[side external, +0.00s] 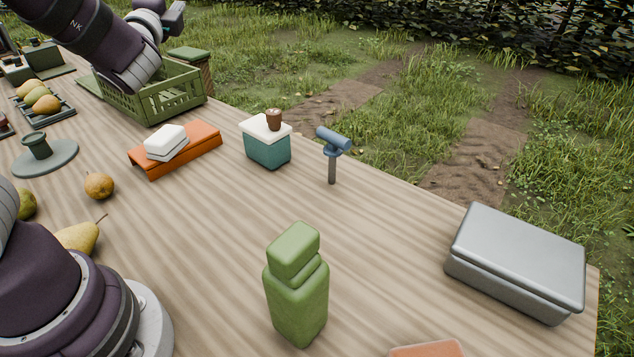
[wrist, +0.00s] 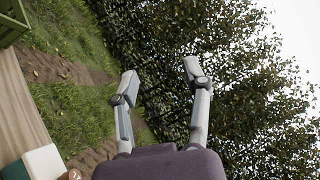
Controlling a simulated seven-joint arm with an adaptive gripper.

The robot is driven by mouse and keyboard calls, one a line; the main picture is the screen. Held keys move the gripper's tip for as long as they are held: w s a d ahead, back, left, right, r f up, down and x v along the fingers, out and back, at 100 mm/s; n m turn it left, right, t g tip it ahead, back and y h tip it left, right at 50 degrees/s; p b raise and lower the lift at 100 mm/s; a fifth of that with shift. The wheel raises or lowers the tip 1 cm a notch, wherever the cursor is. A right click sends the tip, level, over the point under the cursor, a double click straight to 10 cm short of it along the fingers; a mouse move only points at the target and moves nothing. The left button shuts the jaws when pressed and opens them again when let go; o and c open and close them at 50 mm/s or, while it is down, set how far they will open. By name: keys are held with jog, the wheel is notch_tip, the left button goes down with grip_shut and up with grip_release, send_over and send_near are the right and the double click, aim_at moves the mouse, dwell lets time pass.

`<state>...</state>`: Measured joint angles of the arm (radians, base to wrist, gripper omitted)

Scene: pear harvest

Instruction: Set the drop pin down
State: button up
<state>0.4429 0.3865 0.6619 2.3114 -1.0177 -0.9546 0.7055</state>
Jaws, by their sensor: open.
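What looks like the drop pin (side external: 332,167), a grey shaft with a blue T-shaped head, stands upright on the wooden table near its far edge in the side view. Nothing grips it. My gripper (wrist: 160,75) is open in the wrist view, with nothing between its two fingers. It points out toward the hedge and sky, away from the tabletop. In the side view my arm rises at the upper left, well apart from the pin, and the fingers are not clearly shown.
A teal box with a white lid (side external: 267,151) and brown cup (side external: 273,119) stands left of the pin. An orange stand (side external: 200,144), green crate (side external: 155,108), green bottle (side external: 297,300), grey case (side external: 520,250) and several pears share the table.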

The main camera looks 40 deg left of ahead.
aim_at(330, 158)
jog(key=w+d+f+m+h, duration=0.2)
jog(key=d+f+m+h, duration=0.2)
jog(key=d+m+h, duration=0.75)
jog(key=w+d+f+m+h, duration=0.1)
jog(key=d+f+m+h, duration=0.35)
jog(key=m, duration=1.15)
jog(key=shift+n+t+h, duration=0.4)
jog(key=shift+n+h, duration=0.15)
jog(key=shift+h, duration=0.25)
jog(key=f, duration=2)
jog(key=shift+w+d+f, duration=0.3)
jog(key=shift+d, duration=0.1)
jog(key=x, duration=0.6)
jog(key=r+x, duration=0.1)
jog(key=x, duration=0.2)
jog(key=shift+w, duration=0.2)
jog(key=shift+w+d, duration=0.1)
jog(key=shift+w, duration=0.35)
grip_shut()
